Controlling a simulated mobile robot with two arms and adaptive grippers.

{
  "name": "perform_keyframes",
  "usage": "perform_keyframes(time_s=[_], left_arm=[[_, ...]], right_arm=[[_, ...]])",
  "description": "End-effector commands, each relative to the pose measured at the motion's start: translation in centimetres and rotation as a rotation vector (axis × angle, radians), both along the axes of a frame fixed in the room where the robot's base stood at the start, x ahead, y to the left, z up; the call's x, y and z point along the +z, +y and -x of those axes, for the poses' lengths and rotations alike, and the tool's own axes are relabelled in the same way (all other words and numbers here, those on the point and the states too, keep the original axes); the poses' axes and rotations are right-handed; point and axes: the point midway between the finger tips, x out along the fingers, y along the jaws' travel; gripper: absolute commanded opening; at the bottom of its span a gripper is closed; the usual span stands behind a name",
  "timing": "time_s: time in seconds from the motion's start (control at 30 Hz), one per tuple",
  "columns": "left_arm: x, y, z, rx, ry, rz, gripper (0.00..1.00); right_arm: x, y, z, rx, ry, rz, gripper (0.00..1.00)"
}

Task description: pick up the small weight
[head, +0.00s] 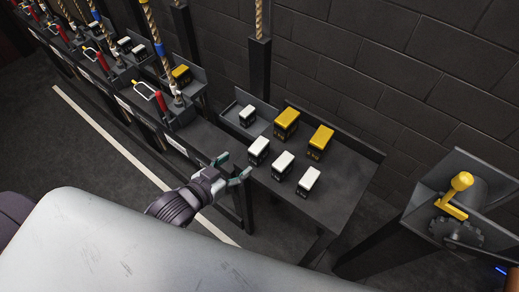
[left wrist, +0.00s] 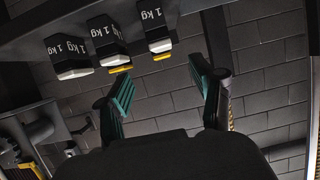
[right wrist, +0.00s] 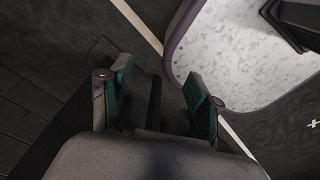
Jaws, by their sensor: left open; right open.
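Several small weights with white tops and black sides sit on the dark table, among them a front-left one (head: 259,150), a middle one (head: 282,164) and a right one (head: 309,181). Another white-topped weight (head: 247,115) sits in a shallow tray behind. In the left wrist view, weights marked 1 kg (left wrist: 154,30) show along the top. My left gripper (head: 234,167) is open and empty at the table's left front edge, apart from the front-left weight; its fingers also show in the left wrist view (left wrist: 160,85). My right gripper (right wrist: 155,88) is open and empty above the floor.
Two larger yellow-topped weights (head: 286,123) (head: 320,142) stand behind the white row. A yellow-handled crank (head: 458,190) stands at right. Ropes and red-handled levers (head: 160,100) line the left. The table's right front is clear. A brick wall (head: 420,60) is behind.

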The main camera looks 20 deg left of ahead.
Motion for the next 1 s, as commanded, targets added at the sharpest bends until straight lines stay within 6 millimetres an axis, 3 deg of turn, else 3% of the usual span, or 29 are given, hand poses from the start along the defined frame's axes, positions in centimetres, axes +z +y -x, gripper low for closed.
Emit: perform_keyframes(time_s=[0.3,0.53,0.83,1.0], left_arm=[[-2.2,-1.7,-5.4,0.001,-0.002,0.0,0.67],[-2.8,-2.2,-6.9,0.0,0.0,-0.001,0.67],[-4.0,-3.4,-10.6,0.001,0.0,0.0,0.67],[-4.5,-3.6,-11.1,0.0,0.001,-0.001,0.67]], right_arm=[[0.7,1.9,0.6,-0.002,0.009,-0.023,0.62],[1.0,0.9,0.0,-0.001,0.0,-0.01,0.62],[2.2,0.5,-0.2,-0.003,-0.003,-0.006,0.62],[2.2,0.5,-0.2,-0.003,-0.003,-0.006,0.62]])
